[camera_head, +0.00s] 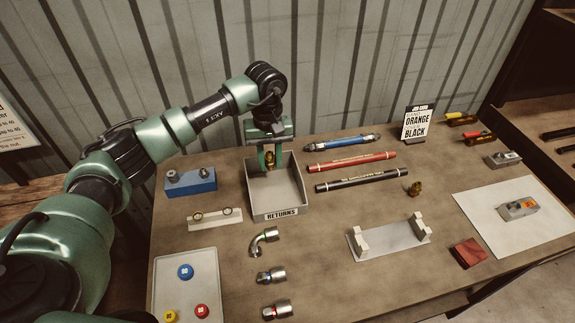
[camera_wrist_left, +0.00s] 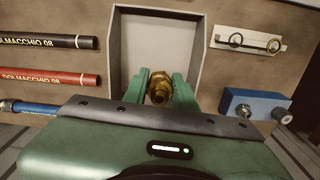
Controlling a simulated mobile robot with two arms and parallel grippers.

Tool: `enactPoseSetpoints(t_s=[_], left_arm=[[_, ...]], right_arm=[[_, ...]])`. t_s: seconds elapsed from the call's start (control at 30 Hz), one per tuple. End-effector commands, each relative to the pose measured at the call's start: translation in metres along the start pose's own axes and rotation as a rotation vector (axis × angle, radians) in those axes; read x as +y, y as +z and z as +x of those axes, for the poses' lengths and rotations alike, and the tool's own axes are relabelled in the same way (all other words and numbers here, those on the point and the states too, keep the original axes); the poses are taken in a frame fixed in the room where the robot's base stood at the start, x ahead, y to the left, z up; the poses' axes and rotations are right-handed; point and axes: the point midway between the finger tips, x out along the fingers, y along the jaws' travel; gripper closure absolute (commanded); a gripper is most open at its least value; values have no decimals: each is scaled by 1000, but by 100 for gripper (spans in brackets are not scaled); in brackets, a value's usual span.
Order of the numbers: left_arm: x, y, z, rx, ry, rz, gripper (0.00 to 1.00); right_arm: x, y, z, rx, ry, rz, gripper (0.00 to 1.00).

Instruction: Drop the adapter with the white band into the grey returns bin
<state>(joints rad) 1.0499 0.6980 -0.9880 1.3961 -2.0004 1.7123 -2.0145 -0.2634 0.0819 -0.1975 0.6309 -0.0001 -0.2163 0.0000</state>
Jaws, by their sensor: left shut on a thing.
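The grey returns bin (camera_head: 257,202) stands at the back of the table, its front labelled RETURNS. My left gripper (camera_head: 270,160) is over the back part of the bin, pointing down, shut on a brass adapter (camera_head: 269,156). In the left wrist view the brass adapter (camera_wrist_left: 159,88) sits between the green fingers, with the bin (camera_wrist_left: 200,50) behind it. I cannot make out a band on the held adapter. Another brass adapter (camera_head: 415,188) stands on the table at the right; its band is too small to tell. My right gripper is not in view.
A blue block (camera_head: 191,182) and a pale strip with rings (camera_head: 215,220) are left of the bin. Blue, red and black (camera_head: 362,181) hoses lie to its right. Metal fittings (camera_head: 271,275) lie in front. A grey cradle (camera_head: 388,241) stands at centre right.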

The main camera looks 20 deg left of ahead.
Motion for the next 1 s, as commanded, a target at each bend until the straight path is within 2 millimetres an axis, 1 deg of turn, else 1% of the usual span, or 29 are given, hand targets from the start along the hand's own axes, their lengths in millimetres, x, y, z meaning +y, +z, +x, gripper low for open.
enactPoseSetpoints(t_s=[0.07,0.17,0.2,0.3,0.37,0.47,0.53,0.6,0.7,0.73,0.83,0.93,0.97,1.0], left_arm=[[0,0,2,-1,0,1,100],[0,0,8,-1,0,1,100],[0,0,12,-1,0,1,100],[0,1,22,-2,1,0,100],[1,1,29,-2,1,1,100],[0,1,42,-2,0,1,100],[1,1,50,-2,1,1,100],[0,1,55,-1,1,1,100],[0,0,60,0,1,1,100],[0,0,60,0,1,1,100],[0,0,60,0,1,1,100],[0,0,60,0,1,1,100],[0,0,60,0,1,1,71],[0,0,60,0,1,1,60]], right_arm=[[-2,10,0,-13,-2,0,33],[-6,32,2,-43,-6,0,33],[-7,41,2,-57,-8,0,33],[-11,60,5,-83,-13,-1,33],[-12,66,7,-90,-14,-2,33],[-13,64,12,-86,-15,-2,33],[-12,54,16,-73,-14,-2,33],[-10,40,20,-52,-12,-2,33],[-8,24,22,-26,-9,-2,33],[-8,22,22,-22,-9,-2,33],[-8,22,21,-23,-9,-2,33],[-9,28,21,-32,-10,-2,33],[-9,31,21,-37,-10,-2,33],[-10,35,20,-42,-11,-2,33]])
